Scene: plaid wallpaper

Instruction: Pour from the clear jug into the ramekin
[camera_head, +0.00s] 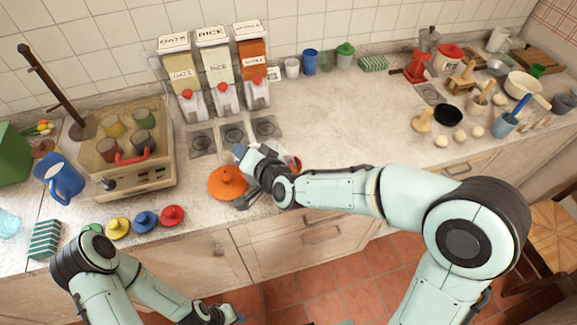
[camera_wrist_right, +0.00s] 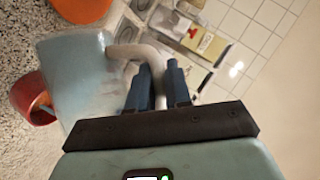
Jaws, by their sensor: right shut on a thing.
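My right gripper (camera_head: 252,162) is over the counter's front part, beside an orange lidded pot. In the right wrist view its two dark blue fingers (camera_wrist_right: 157,75) are shut on the pale curved handle of the clear jug (camera_wrist_right: 75,80). The jug is a pale blue see-through vessel; its tilt is hard to tell and no stream shows. A small red vessel, likely the ramekin (camera_wrist_right: 22,100), is partly behind the jug. A bit of red (camera_head: 292,161) shows behind my right wrist in the head view. My left gripper (camera_head: 232,318) hangs low at the bottom edge, its jaws unclear.
The orange lidded pot (camera_head: 228,182) stands close to the right gripper. Dispensers (camera_head: 215,65) stand at the back wall. A stove-like box with mugs (camera_head: 130,170), a blue pitcher (camera_head: 62,188) and coloured lids (camera_head: 145,222) are left. The counter's middle (camera_head: 350,120) is clear.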

